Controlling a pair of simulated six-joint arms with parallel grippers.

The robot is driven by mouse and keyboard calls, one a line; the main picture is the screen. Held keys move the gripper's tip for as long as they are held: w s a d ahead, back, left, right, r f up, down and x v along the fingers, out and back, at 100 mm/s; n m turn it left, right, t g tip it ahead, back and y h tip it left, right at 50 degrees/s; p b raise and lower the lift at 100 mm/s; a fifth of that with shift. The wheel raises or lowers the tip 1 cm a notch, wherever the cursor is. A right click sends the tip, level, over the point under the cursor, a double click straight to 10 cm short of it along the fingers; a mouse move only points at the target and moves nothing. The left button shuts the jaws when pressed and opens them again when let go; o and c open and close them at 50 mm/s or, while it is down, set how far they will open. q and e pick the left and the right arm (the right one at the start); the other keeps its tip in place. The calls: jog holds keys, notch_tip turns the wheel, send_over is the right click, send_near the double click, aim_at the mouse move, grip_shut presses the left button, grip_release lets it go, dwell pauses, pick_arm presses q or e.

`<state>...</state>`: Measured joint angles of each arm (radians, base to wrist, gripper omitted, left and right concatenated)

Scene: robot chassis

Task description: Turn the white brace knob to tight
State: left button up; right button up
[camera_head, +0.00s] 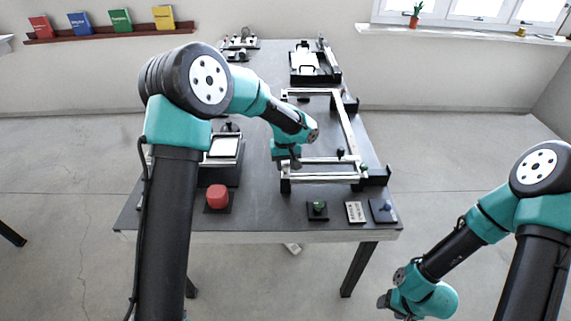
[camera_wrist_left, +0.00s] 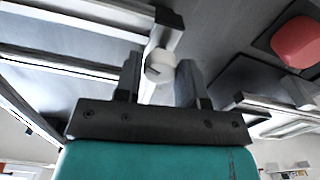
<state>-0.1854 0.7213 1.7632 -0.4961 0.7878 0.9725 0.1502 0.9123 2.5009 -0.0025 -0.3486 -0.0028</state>
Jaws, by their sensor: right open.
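The white brace knob (camera_wrist_left: 160,68) shows in the left wrist view at the end of a silver frame bar, with a dark slot line across its face. My left gripper (camera_wrist_left: 158,84) is open, with one finger on each side of the knob. A thin gap shows at the left finger; I cannot tell whether the right finger touches it. In the head view my left gripper (camera_head: 294,161) is over the near left corner of the silver frame (camera_head: 325,179), and the knob is hidden there. My right gripper (camera_head: 384,303) is off the table at the lower right, its fingers barely visible.
A red button (camera_head: 217,195) stands left of the frame, and it also shows in the left wrist view (camera_wrist_left: 298,42). A green knob (camera_head: 319,207), a label plate (camera_head: 355,212) and a blue switch (camera_head: 385,207) line the front edge. A framed white panel (camera_head: 223,147) stands at the left.

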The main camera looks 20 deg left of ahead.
pick_arm(q)
jog(key=c, duration=0.5)
jog(key=shift+m, duration=0.3)
jog(key=m, duration=0.5)
jog(key=shift+m, duration=0.4)
jog(key=m, duration=0.6)
jog(key=shift+d, duration=0.1)
jog(key=m, duration=0.7)
jog(key=shift+m, duration=0.3)
jog(key=m, duration=0.6)
jog(key=shift+s, duration=0.1)
